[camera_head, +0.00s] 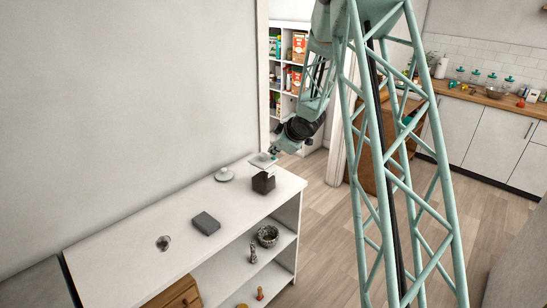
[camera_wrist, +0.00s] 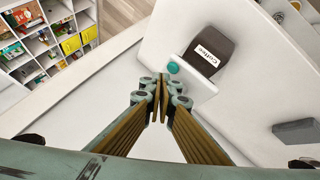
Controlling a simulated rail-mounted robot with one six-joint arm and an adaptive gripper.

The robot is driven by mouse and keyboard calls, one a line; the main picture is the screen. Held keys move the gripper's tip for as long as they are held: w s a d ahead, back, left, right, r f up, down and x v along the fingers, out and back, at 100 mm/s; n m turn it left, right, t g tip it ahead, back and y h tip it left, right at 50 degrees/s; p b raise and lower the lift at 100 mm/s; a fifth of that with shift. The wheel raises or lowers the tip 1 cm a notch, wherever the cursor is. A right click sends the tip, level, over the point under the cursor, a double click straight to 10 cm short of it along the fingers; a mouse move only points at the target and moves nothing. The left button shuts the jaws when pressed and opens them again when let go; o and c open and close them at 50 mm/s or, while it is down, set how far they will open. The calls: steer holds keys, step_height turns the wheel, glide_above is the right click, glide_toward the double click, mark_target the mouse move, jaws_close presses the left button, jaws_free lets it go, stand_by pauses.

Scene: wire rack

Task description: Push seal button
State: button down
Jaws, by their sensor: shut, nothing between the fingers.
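A round teal button (camera_wrist: 173,67) sits on a small white plate-like device (camera_wrist: 203,88), which also shows in the head view (camera_head: 262,161) at the far end of the white shelf unit. My gripper (camera_wrist: 160,79) is shut and empty. Its fingertips appear just beside the button in the wrist view; I cannot tell whether they touch it. In the head view my gripper (camera_head: 274,151) is over the device and hides part of it. A dark container (camera_wrist: 209,49) with a white label that seems to read "Coffee" stands beside the device.
The white shelf top (camera_head: 130,250) also holds a round white item (camera_head: 224,174), a dark grey box (camera_head: 206,223) and a small metallic item (camera_head: 163,243). The wall runs along its back. Bowls and small items stand on the shelves below. Stocked shelving (camera_wrist: 45,35) lies beyond.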

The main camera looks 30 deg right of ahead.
mark_target(273, 158)
stand_by(0.3)
steer(key=shift+r+p, duration=2.7)
steer(key=shift+r, duration=0.3)
